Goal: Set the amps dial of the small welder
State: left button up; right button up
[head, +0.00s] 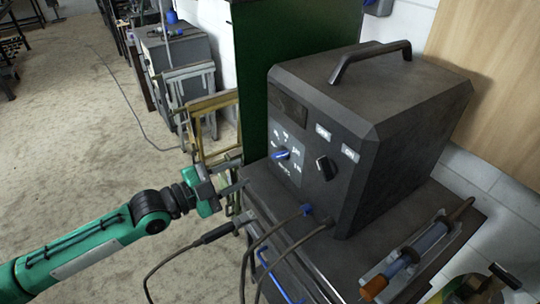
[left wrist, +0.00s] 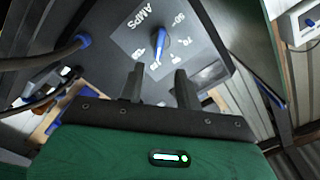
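The small welder (head: 400,130) is a dark grey box with a top handle, standing on a dark cart. Its front carries the amps dial (head: 282,155), a blue knob on a grey panel with white markings. In the left wrist view the blue dial (left wrist: 162,42) lies just beyond the fingers, beside the word AMPS. My left gripper (head: 241,174) is in front of the welder, left of the dial. Its two fingers (left wrist: 159,74) are apart with nothing between them, and they appear clear of the dial. My right gripper is in neither view.
A black knob (head: 325,167) sits right of the dial. Cables (head: 262,240) plug into the welder's lower front and hang down. A tool with an orange tip (head: 376,286) lies on the cart's right. A green panel (head: 253,80) stands behind left.

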aim_at(277, 157)
pick_arm(q)
jog(key=p+x, duration=0.2)
jog(key=x, duration=0.6)
jog(key=shift+w+d+r+p, duration=0.1)
jog(key=shift+d+p, duration=0.1)
jog(key=shift+p, duration=0.15)
jog(key=shift+w+d, duration=0.4)
jog(key=shift+d, duration=0.15)
grip_shut()
